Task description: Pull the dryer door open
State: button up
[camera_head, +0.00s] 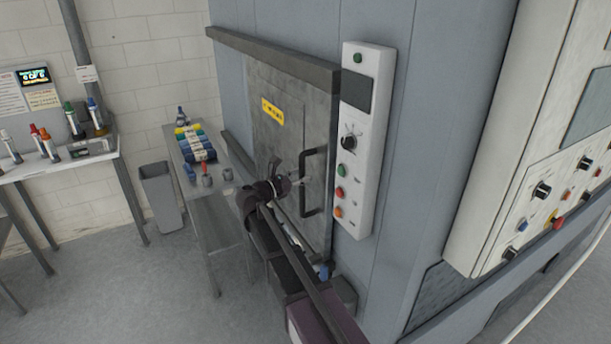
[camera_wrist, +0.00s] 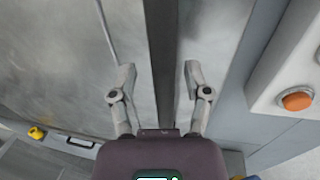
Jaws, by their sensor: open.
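The dryer door (camera_head: 268,130) is a grey metal panel with a yellow label, and it looks shut against the blue-grey machine wall. Its dark vertical bar handle (camera_head: 312,182) is near the door's right edge. My gripper (camera_head: 296,178) is at the handle's left side in the head view, at about mid-height. In the wrist view, my gripper (camera_wrist: 159,70) has its two fingers spread apart. The dark handle bar (camera_wrist: 162,50) runs between them with visible gaps on both sides. Whether the palm touches the bar is unclear.
A white control panel (camera_head: 363,140) with knob and buttons is close to the right of the handle. A metal table (camera_head: 208,195) with colourful items stands left of the door. A grey bin (camera_head: 160,195) is beyond it. A larger control cabinet (camera_head: 530,130) is at right.

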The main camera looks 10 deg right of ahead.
jog(key=shift+w+d, duration=0.15)
jog(key=shift+d, duration=0.1)
